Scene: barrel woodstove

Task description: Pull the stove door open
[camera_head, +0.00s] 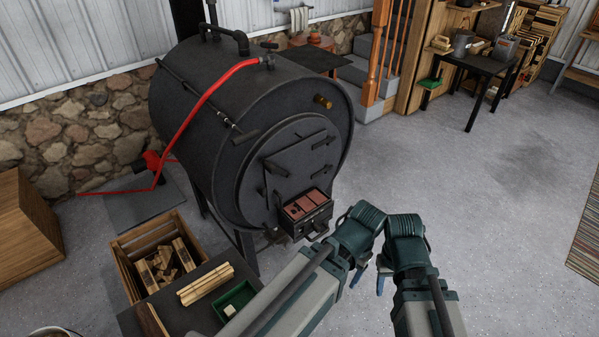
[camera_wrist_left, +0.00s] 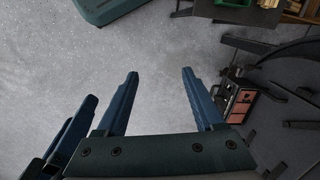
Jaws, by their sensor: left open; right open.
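The black barrel stove (camera_head: 228,105) stands on legs left of the middle in the head view. Its round front has dark straps and bars around the stove door (camera_head: 298,165), which looks flat against the front. A box with reddish blocks (camera_head: 306,207) juts out below it; it also shows at the right of the left wrist view (camera_wrist_left: 240,104). My left gripper (camera_wrist_left: 160,85) is open and empty, over bare floor. My right gripper (camera_head: 382,277) is open, right of the stove front and close beside the left one. Neither touches the stove; their fingers are partly hidden in the head view.
A wooden crate of split wood (camera_head: 125,262) and a dark low table (camera_head: 187,318) with sticks and a green tray (camera_head: 238,299) stand before the stove at left. A red pipe (camera_head: 208,92) runs over the barrel. Floor (camera_head: 490,190) to the right is clear.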

